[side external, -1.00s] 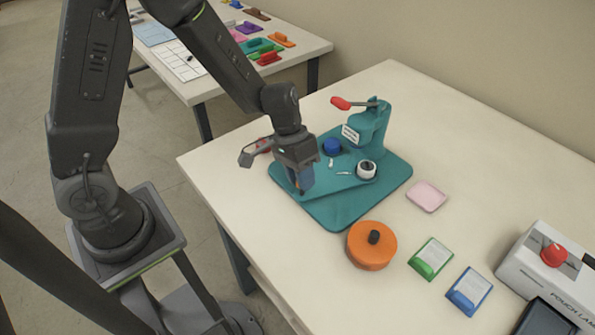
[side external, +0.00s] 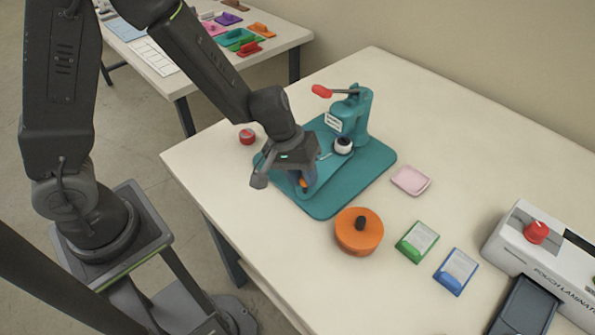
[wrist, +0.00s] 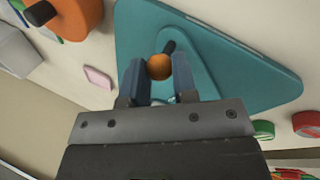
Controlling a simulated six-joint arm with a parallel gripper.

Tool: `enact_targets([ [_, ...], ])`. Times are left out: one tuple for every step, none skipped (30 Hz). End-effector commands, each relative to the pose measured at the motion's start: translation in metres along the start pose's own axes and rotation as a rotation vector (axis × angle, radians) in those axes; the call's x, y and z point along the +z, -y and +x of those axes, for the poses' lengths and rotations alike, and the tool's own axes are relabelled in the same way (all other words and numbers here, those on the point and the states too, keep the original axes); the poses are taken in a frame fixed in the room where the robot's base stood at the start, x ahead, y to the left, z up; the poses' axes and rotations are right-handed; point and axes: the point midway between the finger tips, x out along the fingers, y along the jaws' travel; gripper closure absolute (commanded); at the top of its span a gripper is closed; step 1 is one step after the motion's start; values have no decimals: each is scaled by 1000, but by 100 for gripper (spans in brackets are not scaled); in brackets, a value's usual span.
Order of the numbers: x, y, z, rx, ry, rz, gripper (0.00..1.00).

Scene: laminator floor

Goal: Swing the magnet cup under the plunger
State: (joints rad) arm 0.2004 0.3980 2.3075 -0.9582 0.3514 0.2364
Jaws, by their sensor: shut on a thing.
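The teal press (side external: 354,112) has a red-tipped lever (side external: 322,91) and stands on a teal base (side external: 335,204). A white-rimmed cup with a dark middle (side external: 343,146), likely the magnet cup, sits close to the foot of the column. I cannot tell whether it lines up with the plunger, which I cannot make out. My gripper (side external: 306,186) is low over the base's near left part, shut on an orange ball knob (wrist: 159,67). The knob also shows between the blue fingers in the side view (side external: 303,182). My gripper hides much of the swinging arm.
An orange round container (side external: 359,240), a pink tray (side external: 411,181), and green (side external: 417,242) and blue (side external: 456,271) holders lie right of the base. A white laminator (side external: 545,255) is at the far right. A red roll (side external: 247,136) lies left of the base.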

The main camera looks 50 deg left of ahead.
Motion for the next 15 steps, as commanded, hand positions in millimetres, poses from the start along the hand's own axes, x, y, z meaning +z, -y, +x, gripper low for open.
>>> enact_targets([
  [-1, -3, 0, 2, -11, -16, 100],
  [-1, -4, 0, 2, -16, -29, 100],
  [-1, -5, 1, 2, -21, -43, 100],
  [-1, -6, 1, 2, -24, -54, 100],
  [-1, -7, 2, 2, -28, -64, 100],
  [-2, -8, 2, 2, -33, -76, 100],
  [-2, -9, 2, 2, -37, -85, 100],
  [-2, -10, 3, 2, -40, -93, 100],
  [-2, -10, 3, 2, -44, -103, 100],
  [-2, -11, 3, 2, -46, -111, 100],
  [-2, -12, 3, 2, -49, -117, 100],
  [-2, -12, 4, 2, -51, -124, 100],
  [-2, -12, 4, 2, -53, -130, 100],
  [-3, -13, 4, 2, -55, -135, 100],
  [-3, -13, 4, 2, -58, -140, 100],
])
